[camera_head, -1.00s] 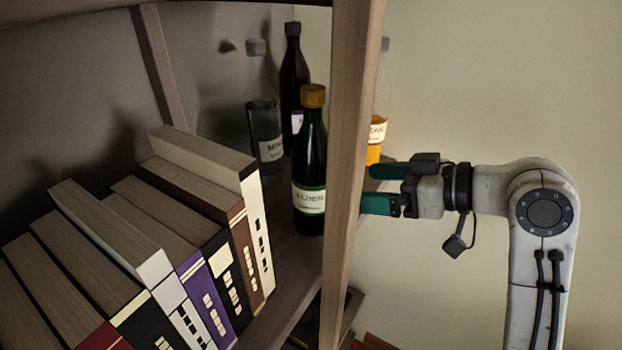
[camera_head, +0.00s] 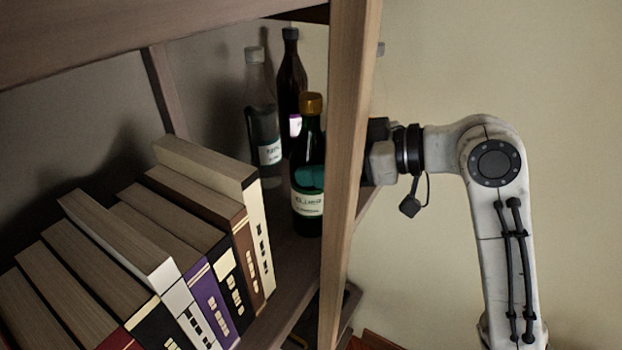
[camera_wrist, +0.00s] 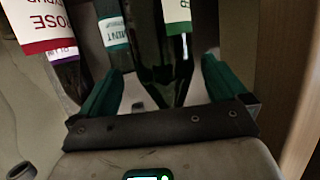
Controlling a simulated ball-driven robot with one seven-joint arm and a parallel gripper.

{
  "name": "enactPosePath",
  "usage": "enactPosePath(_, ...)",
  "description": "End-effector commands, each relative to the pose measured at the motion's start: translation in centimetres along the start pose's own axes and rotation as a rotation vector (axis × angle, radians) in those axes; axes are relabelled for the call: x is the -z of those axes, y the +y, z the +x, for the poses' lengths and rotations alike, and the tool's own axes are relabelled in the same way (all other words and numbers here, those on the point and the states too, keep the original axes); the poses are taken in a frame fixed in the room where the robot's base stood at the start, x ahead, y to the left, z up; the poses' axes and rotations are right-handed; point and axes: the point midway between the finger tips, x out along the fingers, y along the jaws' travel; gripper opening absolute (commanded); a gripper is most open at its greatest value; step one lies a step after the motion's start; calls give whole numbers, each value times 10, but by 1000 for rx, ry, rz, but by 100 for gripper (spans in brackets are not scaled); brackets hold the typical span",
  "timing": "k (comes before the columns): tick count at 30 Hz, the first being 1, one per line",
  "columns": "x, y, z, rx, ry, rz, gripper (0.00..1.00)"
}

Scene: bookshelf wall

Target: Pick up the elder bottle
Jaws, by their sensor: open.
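The elder bottle (camera_head: 308,202) is dark green with a gold cap and a white, green-edged label. It stands upright on the shelf, just left of the wooden post. In the wrist view the elder bottle (camera_wrist: 148,35) shows between the two teal fingers. My gripper (camera_wrist: 163,76) is open, with a finger on either side of the bottle. In the head view one teal finger shows across the bottle above its label, and the post hides part of the gripper. I cannot tell whether the fingers touch the glass.
A clear mint bottle (camera_head: 262,120) and a dark bottle (camera_head: 291,75) stand behind the elder bottle. A rose-labelled bottle (camera_wrist: 40,22) is close in the wrist view. The vertical post (camera_head: 347,150) crosses in front of my arm. Books (camera_head: 190,240) fill the shelf's left.

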Motion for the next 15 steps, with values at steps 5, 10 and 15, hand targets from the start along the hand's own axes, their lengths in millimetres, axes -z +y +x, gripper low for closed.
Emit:
enactPosePath(5, 2, -6, 26, 3, -1, 2, 99)
enactPosePath(10, 0, -6, 41, 1, -1, 1, 99)
enactPosePath(15, -1, -6, 43, 0, -1, 1, 99)
